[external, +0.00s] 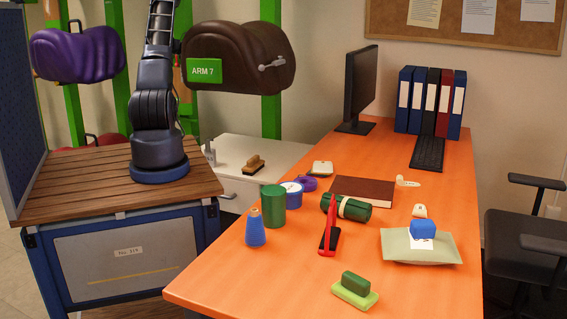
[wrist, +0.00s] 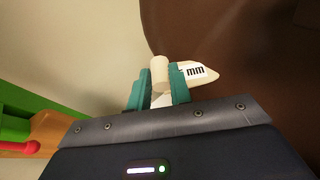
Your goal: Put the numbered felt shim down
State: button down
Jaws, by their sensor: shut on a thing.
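In the wrist view, my gripper (wrist: 160,88) has its two teal fingers shut on a cream felt shim (wrist: 211,76). A rounded cream part of it stands between the fingertips, and its tapered end points right with a label reading "mm". Any number on it is not readable. A large dark brown surface, apparently the brown saddle (wrist: 255,40), lies behind the shim; I cannot tell whether they touch. In the external view the brown saddle (external: 235,50) hangs on a green rack with an "ARM 7" sign. My arm runs out of the top of that picture, and my gripper does not show there.
Green rack posts (external: 72,115) and a purple saddle (external: 80,54) stand at left.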

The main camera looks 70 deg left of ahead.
jog(key=s+f+m+h, duration=0.15)
jog(key=s+f, duration=0.25)
jog(key=f, duration=1.1)
jog(key=m+h, duration=0.6)
jog(key=h, duration=0.1)
send_over(233, 155)
notch_tip(233, 155, down, 25)
jog(key=shift+n+g+y, duration=0.25)
jog(key=shift+g, duration=0.25)
jog(key=shift+a+f, duration=0.2)
jog(key=shift+f, duration=1.8)
jog(key=shift+a+f, duration=0.2)
jog(key=shift+f, duration=1.75)
jog(key=c, duration=1.3)
grip_release()
jog(key=shift+f, duration=0.1)
jog(key=v, duration=1.2)
